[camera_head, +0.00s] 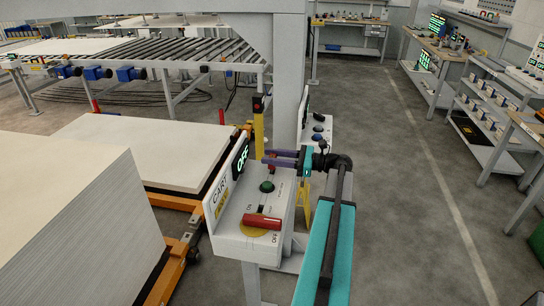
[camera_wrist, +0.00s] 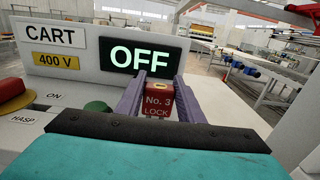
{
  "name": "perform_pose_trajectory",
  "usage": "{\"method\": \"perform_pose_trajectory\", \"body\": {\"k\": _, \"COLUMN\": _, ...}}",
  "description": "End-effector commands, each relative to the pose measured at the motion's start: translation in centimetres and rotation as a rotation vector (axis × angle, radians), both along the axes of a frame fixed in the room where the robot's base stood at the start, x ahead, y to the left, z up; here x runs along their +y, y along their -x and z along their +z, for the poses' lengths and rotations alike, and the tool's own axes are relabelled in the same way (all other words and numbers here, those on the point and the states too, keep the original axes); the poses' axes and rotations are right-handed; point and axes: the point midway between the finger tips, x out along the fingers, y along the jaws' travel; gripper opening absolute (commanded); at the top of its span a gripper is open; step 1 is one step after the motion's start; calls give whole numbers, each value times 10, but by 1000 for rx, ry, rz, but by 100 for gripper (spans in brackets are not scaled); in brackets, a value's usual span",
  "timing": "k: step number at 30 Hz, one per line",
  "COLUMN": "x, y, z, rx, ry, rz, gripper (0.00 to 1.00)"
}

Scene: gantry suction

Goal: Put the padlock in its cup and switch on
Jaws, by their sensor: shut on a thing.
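The red padlock (camera_wrist: 157,103), marked "No. 3 LOCK", sits between the purple fingers of my gripper (camera_wrist: 160,100) in the wrist view. My gripper (camera_head: 283,158) is shut on it, above the far end of the cart control box (camera_head: 238,238). The box has a red switch handle (camera_head: 262,221) on a yellow disc; the handle also shows at the left of the wrist view (camera_wrist: 10,85). The display (camera_wrist: 146,57) reads OFF. I cannot make out a cup.
A green button (camera_head: 267,186) is on the box. A yellow post (camera_head: 258,130) stands behind my fingers. A stack of white sheets (camera_head: 70,225) is at left, with a loaded orange cart (camera_head: 195,215) beside it. A grey column (camera_head: 290,65) rises behind.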

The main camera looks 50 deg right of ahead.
Motion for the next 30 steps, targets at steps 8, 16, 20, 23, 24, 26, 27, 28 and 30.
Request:
{"method": "perform_pose_trajectory", "body": {"k": 8, "x": 0, "y": 0, "z": -8, "rx": 0, "ry": 0, "rz": 0, "gripper": 9}}
{"method": "perform_pose_trajectory", "body": {"k": 16, "x": -1, "y": 1, "z": -15, "rx": 0, "ry": -1, "rz": -1, "gripper": 9}}
{"method": "perform_pose_trajectory", "body": {"k": 20, "x": -1, "y": 1, "z": -18, "rx": 0, "ry": -1, "rz": -1, "gripper": 9}}
{"method": "perform_pose_trajectory", "body": {"k": 23, "x": -1, "y": 1, "z": -20, "rx": 0, "ry": -1, "rz": -1, "gripper": 36}}
{"method": "perform_pose_trajectory", "body": {"k": 24, "x": -1, "y": 1, "z": -19, "rx": 0, "ry": 0, "rz": -1, "gripper": 43}}
{"method": "perform_pose_trajectory", "body": {"k": 26, "x": -1, "y": 1, "z": -19, "rx": 0, "ry": 0, "rz": -1, "gripper": 53}}
{"method": "perform_pose_trajectory", "body": {"k": 27, "x": -1, "y": 1, "z": -19, "rx": 0, "ry": 0, "rz": -1, "gripper": 56}}
{"method": "perform_pose_trajectory", "body": {"k": 28, "x": -1, "y": 1, "z": -19, "rx": 0, "ry": 0, "rz": -1, "gripper": 56}}
{"method": "perform_pose_trajectory", "body": {"k": 30, "x": -1, "y": 1, "z": -19, "rx": 0, "ry": 0, "rz": -1, "gripper": 56}}
